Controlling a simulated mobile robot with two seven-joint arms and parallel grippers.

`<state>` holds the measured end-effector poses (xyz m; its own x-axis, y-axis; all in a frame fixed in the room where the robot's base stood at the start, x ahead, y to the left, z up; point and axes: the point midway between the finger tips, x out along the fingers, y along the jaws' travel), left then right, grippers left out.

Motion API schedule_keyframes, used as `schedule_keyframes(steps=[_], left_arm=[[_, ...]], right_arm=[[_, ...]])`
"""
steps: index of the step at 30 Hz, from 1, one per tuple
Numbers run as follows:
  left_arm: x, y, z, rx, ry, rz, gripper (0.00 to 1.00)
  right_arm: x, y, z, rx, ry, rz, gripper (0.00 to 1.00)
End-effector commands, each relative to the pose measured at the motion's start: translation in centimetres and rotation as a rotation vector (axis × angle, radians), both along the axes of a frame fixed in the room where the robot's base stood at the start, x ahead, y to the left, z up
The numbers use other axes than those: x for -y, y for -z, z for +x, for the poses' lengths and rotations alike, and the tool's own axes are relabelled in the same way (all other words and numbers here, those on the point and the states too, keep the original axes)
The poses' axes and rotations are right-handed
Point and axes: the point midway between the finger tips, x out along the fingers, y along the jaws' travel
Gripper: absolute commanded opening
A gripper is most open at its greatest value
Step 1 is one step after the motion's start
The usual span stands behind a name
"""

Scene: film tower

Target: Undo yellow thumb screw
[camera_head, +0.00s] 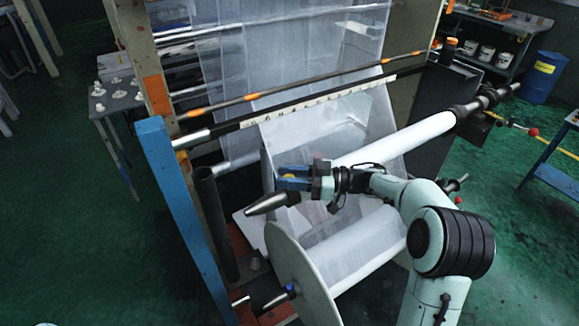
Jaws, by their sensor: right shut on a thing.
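My right gripper (283,178) reaches in from the right and points left, at the left end of the upper film roll's shaft. Its blue fingers are shut on the yellow thumb screw (289,176). Only a small yellow patch of the screw shows between the fingers; the rest is hidden by them. A grey tapered shaft end (268,204) lies just below the fingers. My left gripper is not in view.
The white upper roll (395,140) slants up to the right behind my arm. Below is a spool with a large pale flange (296,275). A blue post (180,205) stands left. A side table (118,98) holds small white parts. Green floor is open at far left.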

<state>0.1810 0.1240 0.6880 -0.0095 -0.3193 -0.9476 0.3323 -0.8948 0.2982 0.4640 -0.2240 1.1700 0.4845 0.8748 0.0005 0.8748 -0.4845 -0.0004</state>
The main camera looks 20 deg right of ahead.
Motion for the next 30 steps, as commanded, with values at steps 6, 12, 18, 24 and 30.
schedule_keyframes(steps=[6,12,18,24,30], left_arm=[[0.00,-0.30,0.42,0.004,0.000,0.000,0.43],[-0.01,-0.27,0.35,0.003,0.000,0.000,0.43],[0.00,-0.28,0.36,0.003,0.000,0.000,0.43],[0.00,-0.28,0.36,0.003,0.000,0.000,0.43],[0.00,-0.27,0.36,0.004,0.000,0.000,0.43]], right_arm=[[-0.03,0.27,0.19,-0.002,-0.151,-0.002,0.02],[-0.06,0.27,0.10,-0.002,-0.243,-0.001,0.02],[-0.11,0.26,0.06,-0.004,-0.288,-0.001,0.02],[-0.11,0.25,-0.02,-0.005,-0.301,-0.001,0.02],[-0.12,0.28,-0.03,-0.005,-0.301,-0.002,0.02]])
